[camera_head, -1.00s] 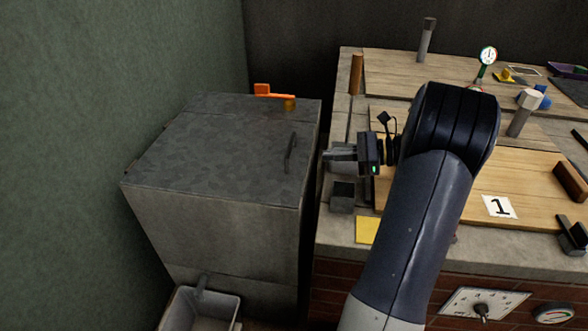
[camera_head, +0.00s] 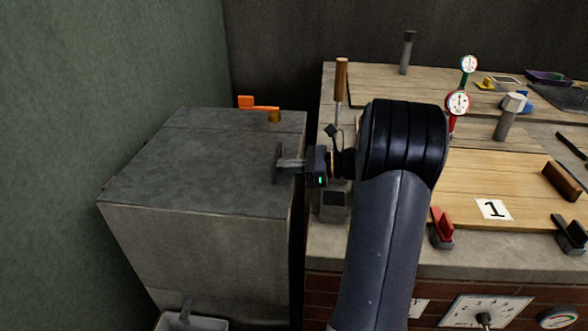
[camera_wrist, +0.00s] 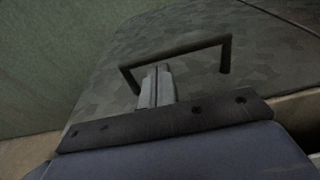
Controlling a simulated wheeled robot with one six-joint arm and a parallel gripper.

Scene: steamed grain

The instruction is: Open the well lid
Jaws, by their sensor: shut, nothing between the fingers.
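The well lid (camera_head: 190,165) is the flat dark grey top of a box-shaped concrete well at left, and it lies closed. Its dark bar handle (camera_head: 277,150) stands near the lid's right edge; the handle (camera_wrist: 190,50) also arches across the wrist view. My gripper (camera_head: 283,163) points left at the handle from the right. In the wrist view my shut, empty fingers (camera_wrist: 156,72) end close to the handle bar, within the span between its two legs. I cannot tell whether they touch it or reach under it.
An orange lever tap (camera_head: 262,107) is at the back of the well top. A counter (camera_head: 340,245) with boards, gauges and tools stands to the right, across a narrow dark gap. A green wall (camera_head: 90,90) is close on the left. A grey basin (camera_head: 190,322) sits below in front.

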